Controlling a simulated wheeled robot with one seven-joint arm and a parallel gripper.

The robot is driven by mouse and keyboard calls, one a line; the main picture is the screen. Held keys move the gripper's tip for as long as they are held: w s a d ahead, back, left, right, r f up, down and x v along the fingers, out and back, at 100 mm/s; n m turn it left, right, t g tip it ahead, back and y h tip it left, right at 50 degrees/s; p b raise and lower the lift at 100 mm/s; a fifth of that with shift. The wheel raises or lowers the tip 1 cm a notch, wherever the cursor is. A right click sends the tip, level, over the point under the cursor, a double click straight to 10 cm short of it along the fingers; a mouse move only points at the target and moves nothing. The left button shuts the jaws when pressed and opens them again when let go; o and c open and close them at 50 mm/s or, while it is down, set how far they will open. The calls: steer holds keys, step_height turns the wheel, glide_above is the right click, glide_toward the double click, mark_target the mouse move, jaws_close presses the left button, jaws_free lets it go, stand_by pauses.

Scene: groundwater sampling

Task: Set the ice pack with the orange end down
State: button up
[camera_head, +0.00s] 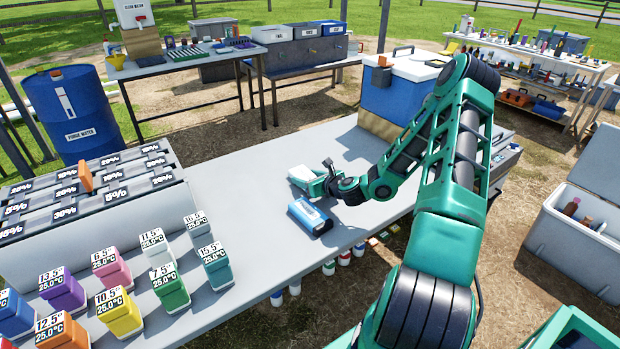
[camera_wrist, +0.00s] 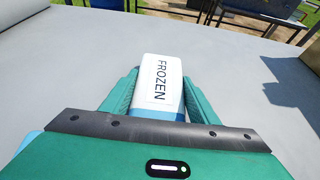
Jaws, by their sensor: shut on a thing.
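My gripper (camera_head: 316,181) is over the middle of the long grey table (camera_head: 350,146). It is shut on a white pack marked FROZEN (camera_wrist: 161,80), with light blue along its near edge, between the two green fingers in the wrist view. I see no orange end on this pack; its near end is hidden by my gripper. I cannot tell whether it touches the tabletop. A second, blue pack (camera_head: 310,215) with a pale label and a dark end lies flat on the table, just in front of my gripper in the head view.
Coloured labelled blocks (camera_head: 120,312) and a grey percentage rack (camera_head: 90,190) with an orange piece (camera_head: 85,177) fill the table's left part. A blue cooler with a white lid (camera_head: 395,85) stands at the far end. The tabletop left of my gripper is bare.

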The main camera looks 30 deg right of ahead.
steer(key=o, duration=1.3)
steer(key=shift+f, duration=0.1)
steer(key=shift+s, duration=0.1)
